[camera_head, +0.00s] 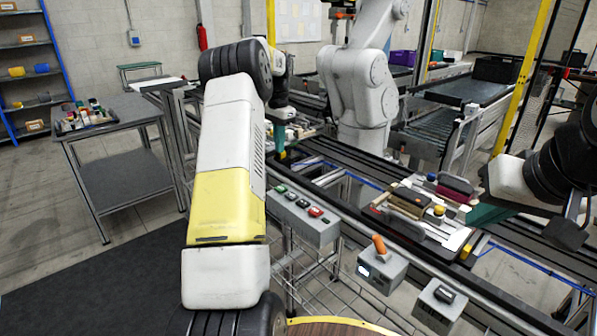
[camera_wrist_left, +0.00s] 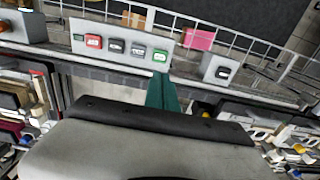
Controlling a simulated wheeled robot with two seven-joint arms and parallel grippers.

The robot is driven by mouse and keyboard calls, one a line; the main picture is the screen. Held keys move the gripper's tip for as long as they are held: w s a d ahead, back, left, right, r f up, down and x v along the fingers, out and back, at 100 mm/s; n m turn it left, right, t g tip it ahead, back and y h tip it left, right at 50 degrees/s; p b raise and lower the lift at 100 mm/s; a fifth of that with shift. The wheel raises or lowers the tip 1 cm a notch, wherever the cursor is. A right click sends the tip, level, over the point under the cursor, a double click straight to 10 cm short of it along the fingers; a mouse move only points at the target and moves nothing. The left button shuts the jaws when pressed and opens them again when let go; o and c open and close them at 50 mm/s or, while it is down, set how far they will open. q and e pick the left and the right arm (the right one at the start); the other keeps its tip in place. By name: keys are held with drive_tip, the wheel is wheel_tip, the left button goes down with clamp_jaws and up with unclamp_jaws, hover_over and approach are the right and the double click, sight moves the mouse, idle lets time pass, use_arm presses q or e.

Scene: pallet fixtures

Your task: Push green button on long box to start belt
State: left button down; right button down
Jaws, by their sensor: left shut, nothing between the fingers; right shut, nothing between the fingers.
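The long grey box (camera_head: 310,231) is fixed along the near side of the belt frame, with a row of buttons on top. Its green button (camera_head: 280,188) is at the far end and its red button (camera_head: 316,212) near the other end. In the left wrist view the green button (camera_wrist_left: 160,56) is at the right end of the box (camera_wrist_left: 120,62). My left gripper (camera_head: 281,156) is shut and empty, beyond the box's far end. Its teal fingers (camera_wrist_left: 162,92) appear just below the green button in the wrist view, apart from it. My right gripper (camera_head: 487,214) is shut and empty beside the loaded pallet.
A small box with an orange-handled switch (camera_head: 379,244) and another small button box (camera_head: 440,302) stand nearer along the frame. A pallet fixture with parts (camera_head: 425,235) sits on the belt line. A grey cart (camera_head: 115,110) stands left. A white robot arm (camera_head: 360,85) stands behind.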

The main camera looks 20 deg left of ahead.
sight(281, 188)
use_arm(q)
wheel_tip(281, 188, down, 14)
idle(0.5)
drive_tip(key=shift+s+f, duration=0.2)
drive_tip(key=shift+f, duration=0.85)
drive_tip(key=shift+d, duration=0.1)
wheel_tip(281, 188, up, 15)
drive_tip(key=shift+w, duration=0.25)
drive_tip(key=shift+r, duration=0.15)
